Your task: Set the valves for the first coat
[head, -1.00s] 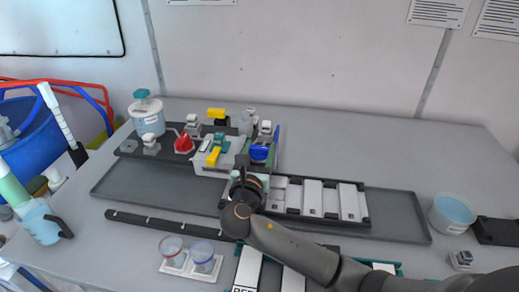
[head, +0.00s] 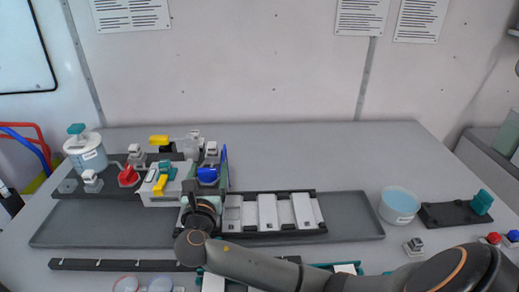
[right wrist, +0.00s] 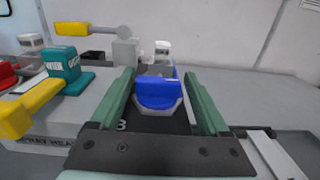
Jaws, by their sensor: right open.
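In the head view a grey valve block (head: 158,198) stands at left on a grey tray. It carries a red knob (head: 128,177), a teal knob (head: 167,168), two yellow levers (head: 158,140) (head: 160,185) and a blue knob (head: 207,175). My right gripper (head: 203,200) is at the block's near right side, just in front of the blue knob. In the right wrist view its green fingers (right wrist: 158,80) are open, and the blue knob (right wrist: 157,95) shows between them, apparently ungripped. The upper yellow lever (right wrist: 85,28) points left; the lower (right wrist: 28,108) slants. My left gripper is out of view.
A white lidded jar (head: 86,153) stands left of the block. White panels in a black rack (head: 268,212) lie to its right. A cup of blue liquid (head: 399,205) and a black plate with a teal knob (head: 455,214) are at right. The back table is clear.

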